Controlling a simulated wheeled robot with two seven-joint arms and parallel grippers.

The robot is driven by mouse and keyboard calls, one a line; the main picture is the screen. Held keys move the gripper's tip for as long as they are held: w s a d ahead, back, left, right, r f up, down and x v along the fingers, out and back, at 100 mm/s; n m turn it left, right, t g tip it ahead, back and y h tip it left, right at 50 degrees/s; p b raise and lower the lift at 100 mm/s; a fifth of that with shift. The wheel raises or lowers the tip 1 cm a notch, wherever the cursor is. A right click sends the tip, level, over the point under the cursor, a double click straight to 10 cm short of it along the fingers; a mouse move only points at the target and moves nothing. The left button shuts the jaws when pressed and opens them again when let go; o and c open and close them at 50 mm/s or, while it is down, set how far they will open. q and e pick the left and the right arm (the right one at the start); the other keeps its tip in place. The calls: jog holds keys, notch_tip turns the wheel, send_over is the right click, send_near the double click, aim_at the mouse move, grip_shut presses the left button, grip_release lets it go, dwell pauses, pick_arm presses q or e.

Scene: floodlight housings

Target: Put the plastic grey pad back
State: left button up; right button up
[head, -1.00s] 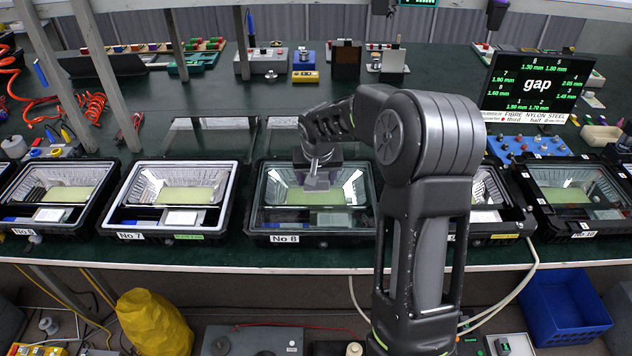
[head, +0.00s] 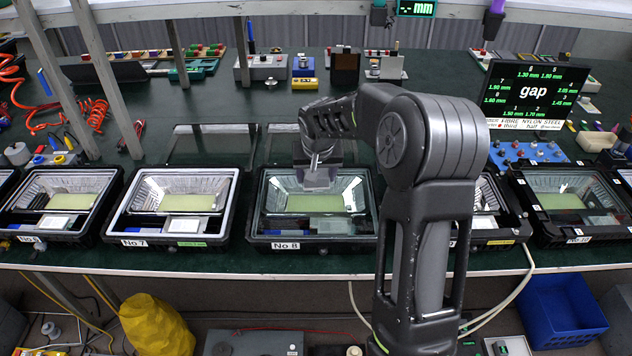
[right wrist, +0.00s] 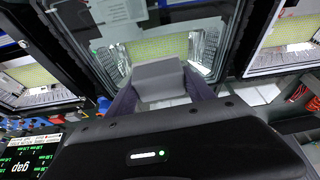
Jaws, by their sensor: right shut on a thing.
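My right gripper (head: 317,178) is over the housing marked No 8 (head: 258,232) in the middle of the bench. In the right wrist view the gripper (right wrist: 161,92) is shut on the grey pad (right wrist: 158,72), a plain grey block between its two fingers. In the head view the pad is hard to tell from the fingers. The housing's inside (right wrist: 115,62) shows beyond the pad, with a pale green-yellow panel (head: 315,203). I cannot tell whether the pad touches the housing. My left gripper is not in view.
Housing No 7 (head: 113,226) stands to the left, another housing (head: 519,233) to the right. A dark monitor (head: 536,93) reading "gap" stands at the back right. Several small devices line the back. My right arm hides part of the housing beside No 8.

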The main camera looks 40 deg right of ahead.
jog(key=shift+a, duration=0.1)
jog(key=s+a+n+y, duration=0.1)
jog(key=a+n, duration=0.6)
jog(key=a, duration=1.9)
jog(key=shift+s+f+t+y, duration=0.25)
jog(key=shift+t+y, duration=0.15)
jog(key=shift+y, duration=0.4)
